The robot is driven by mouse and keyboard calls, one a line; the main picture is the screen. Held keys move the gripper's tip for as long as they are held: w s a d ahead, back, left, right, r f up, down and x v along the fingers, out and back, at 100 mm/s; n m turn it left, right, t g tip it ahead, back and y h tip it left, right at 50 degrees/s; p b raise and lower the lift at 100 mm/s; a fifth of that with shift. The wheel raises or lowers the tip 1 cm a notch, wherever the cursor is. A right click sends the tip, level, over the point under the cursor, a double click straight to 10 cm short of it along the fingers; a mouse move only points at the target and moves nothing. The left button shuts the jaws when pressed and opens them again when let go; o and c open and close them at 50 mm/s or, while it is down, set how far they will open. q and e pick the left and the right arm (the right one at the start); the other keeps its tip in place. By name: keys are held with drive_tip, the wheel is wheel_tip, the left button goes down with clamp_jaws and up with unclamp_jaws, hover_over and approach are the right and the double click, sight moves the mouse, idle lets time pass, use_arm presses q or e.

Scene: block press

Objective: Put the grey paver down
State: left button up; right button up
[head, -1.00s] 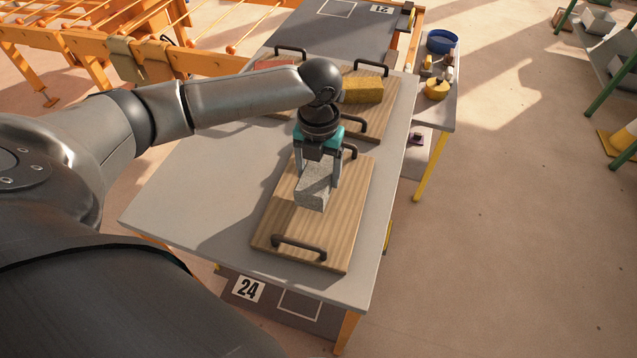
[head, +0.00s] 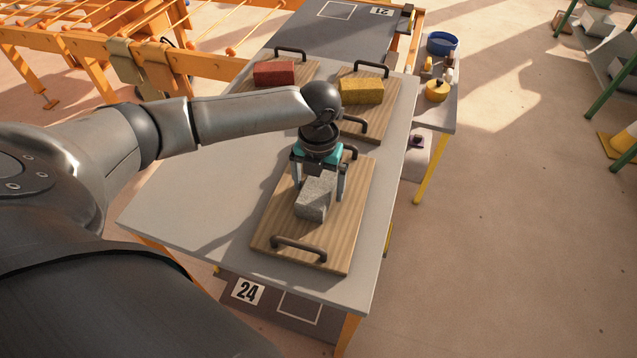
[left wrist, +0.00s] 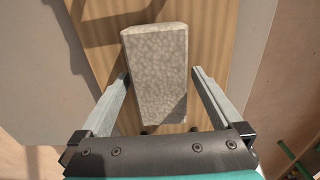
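The grey paver (head: 313,197) rests on the near wooden board (head: 340,240), which has dark handles and lies on the grey table. My left gripper (head: 320,194) is over the paver with its fingers spread on either side. In the left wrist view the paver (left wrist: 157,75) lies on the wood, and gaps show between it and both fingers of the left gripper (left wrist: 160,82), so it is not held. My right gripper is in neither view.
A red block (head: 275,73) and a yellow block (head: 361,91) sit on two other boards at the back of the table. A side table (head: 445,115) with a blue bowl (head: 442,42) stands to the right. Bare grey tabletop (head: 190,195) lies left of the near board.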

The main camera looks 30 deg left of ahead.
sight(319, 184)
use_arm(q)
drive_tip(key=shift+r, duration=0.1)
wheel_tip(319, 184, up, 12)
drive_tip(key=p, duration=0.2)
drive_tip(key=shift+p, duration=0.35)
idle(0.4)
